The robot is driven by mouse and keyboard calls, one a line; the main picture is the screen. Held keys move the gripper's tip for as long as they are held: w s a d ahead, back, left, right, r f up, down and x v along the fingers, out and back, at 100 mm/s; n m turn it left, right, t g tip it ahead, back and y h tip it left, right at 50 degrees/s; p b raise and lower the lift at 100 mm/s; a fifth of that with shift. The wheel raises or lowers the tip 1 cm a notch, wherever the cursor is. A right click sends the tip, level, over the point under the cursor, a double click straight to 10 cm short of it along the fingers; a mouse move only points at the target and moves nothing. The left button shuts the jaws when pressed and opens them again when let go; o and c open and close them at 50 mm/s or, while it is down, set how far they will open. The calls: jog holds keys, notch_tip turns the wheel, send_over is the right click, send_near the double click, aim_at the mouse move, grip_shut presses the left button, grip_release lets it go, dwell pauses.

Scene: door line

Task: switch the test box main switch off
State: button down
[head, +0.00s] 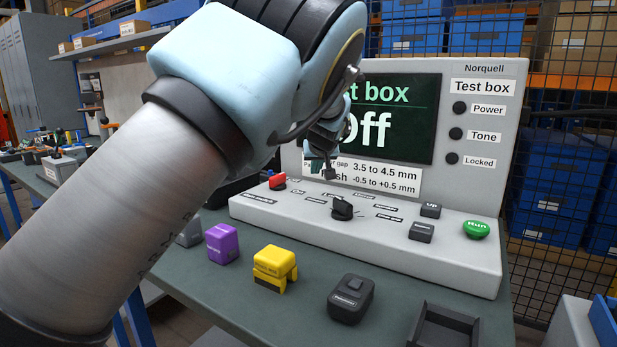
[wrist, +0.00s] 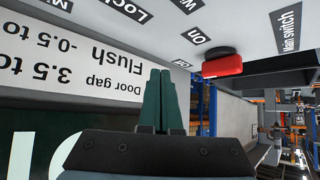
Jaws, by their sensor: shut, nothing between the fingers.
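The test box (head: 460,265) is a light grey console on the bench. Its screen (head: 400,115) reads "Off", partly hidden by my arm. The main switch (head: 277,181) is a small red lever at the left of the sloped panel; it also shows in the wrist view (wrist: 222,66), with "On" and "Off" labels beside it. I cannot tell its tilt for certain. The Power lamp (head: 459,108) is dark, as are Tone and Locked. My gripper (head: 328,172) is shut and empty, above the panel to the right of the red switch, apart from it. Its green fingers show in the wrist view (wrist: 160,95).
The panel also has a black knob (head: 342,208), two dark buttons and a green Run button (head: 475,229). In front lie a purple block (head: 222,243), a yellow block (head: 274,265), a dark grey block (head: 350,299) and a dark tray (head: 445,335). Wire mesh stands behind.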

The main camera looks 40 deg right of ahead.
jog(key=shift+s+d+r, duration=0.25)
jog(key=shift+s+r, duration=0.6)
jog(key=shift+s, duration=0.1)
jog(key=shift+s+d+r, duration=0.25)
jog(key=shift+s+r, duration=0.6)
jog(key=shift+s, duration=0.05)
